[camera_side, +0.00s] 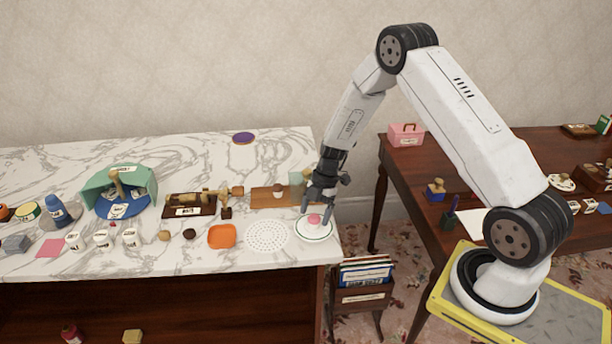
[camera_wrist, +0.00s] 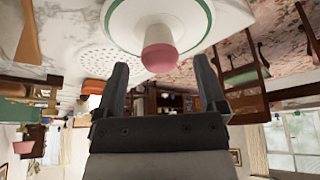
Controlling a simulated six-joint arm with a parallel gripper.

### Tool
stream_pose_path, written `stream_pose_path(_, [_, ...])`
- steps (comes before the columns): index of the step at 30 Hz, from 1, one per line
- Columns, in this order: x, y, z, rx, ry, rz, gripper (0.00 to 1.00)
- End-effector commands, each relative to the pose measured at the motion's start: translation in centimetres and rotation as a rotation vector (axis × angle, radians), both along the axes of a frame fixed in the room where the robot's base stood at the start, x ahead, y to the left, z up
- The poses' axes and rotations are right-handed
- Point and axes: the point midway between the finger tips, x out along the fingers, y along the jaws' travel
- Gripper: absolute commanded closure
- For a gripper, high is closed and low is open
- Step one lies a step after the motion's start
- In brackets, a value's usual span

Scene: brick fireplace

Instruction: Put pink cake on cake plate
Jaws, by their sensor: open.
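The pink cake (camera_side: 314,219) is a small pink-topped round piece, and it rests on a white plate with a green rim (camera_side: 314,236) at the right front of the marble counter. In the wrist view the cake (camera_wrist: 160,52) sits on the green-rimmed plate (camera_wrist: 122,20), with its pale side and pink top showing. My gripper (camera_side: 317,207) is open, just above the plate by the cake. In the wrist view the open fingers of my gripper (camera_wrist: 163,78) stand apart on either side of the cake, with nothing between them clearly held.
A white perforated doily (camera_side: 266,236) lies left of the plate, then an orange dish (camera_side: 222,236). A wooden board (camera_side: 272,197) lies behind. The counter's right edge is close to the plate. A rack of folders (camera_side: 364,284) stands below on the floor.

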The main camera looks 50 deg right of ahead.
Motion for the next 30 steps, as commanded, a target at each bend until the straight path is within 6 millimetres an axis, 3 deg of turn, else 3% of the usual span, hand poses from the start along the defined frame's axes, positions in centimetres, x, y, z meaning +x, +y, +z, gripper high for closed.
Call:
stream_pose_path(15, [0.0, -2.3, 5.5, 0.0, 0.0, 0.001, 0.1])
stream_pose_path(30, [0.0, -2.5, 5.9, 0.0, 0.001, 0.0, 0.1])
